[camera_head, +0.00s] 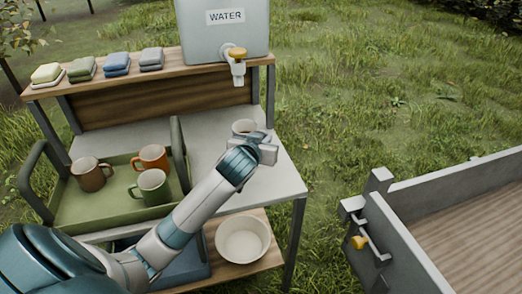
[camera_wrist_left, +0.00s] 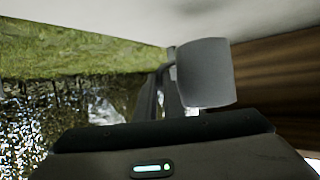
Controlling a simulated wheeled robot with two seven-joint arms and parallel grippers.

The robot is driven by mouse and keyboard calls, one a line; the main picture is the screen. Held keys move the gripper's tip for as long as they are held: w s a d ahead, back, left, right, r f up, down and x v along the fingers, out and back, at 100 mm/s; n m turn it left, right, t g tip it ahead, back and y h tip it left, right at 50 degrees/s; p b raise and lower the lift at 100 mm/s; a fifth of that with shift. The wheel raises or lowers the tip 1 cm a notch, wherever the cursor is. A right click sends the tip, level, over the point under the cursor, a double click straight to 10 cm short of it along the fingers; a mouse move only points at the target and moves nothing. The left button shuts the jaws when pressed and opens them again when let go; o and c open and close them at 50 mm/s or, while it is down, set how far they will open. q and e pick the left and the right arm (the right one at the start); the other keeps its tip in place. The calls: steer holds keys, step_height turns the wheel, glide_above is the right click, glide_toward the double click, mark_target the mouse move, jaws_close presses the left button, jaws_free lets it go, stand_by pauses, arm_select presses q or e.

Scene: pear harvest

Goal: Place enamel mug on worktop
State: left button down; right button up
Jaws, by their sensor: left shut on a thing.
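The enamel mug (camera_head: 244,126) is pale, with a dark inside, and stands upright at or just above the grey worktop (camera_head: 285,183), below the water tap. My left gripper (camera_head: 262,143) is in front of it and shut on it, hiding its lower part. In the left wrist view the mug (camera_wrist_left: 206,73) is a plain grey-white cylinder beyond the dark gripper body. That view is turned over, with the pale worktop (camera_wrist_left: 120,12) along the top. I cannot tell whether the mug's base touches the worktop. My right gripper is not in view.
A green tray (camera_head: 110,211) with brown, orange and green mugs stands at the worktop's left. A water container (camera_head: 222,40) with a tap (camera_head: 237,66) and folded cloths sit on the upper shelf. A white bowl (camera_head: 243,239) is below. The worktop's right front is clear.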

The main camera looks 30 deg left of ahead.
arm_select(q)
steer(key=shift+a+f, duration=0.3)
steer(key=shift+a, duration=0.25)
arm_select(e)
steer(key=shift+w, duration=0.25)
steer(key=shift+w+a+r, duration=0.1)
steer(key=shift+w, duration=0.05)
arm_select(q)
steer(key=shift+f, duration=2)
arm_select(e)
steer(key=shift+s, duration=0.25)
arm_select(q)
steer(key=shift+f, duration=0.2)
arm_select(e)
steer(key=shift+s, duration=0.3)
arm_select(q)
steer(key=c, duration=1.9)
jaws_free()
steer(key=shift+o, duration=0.2)
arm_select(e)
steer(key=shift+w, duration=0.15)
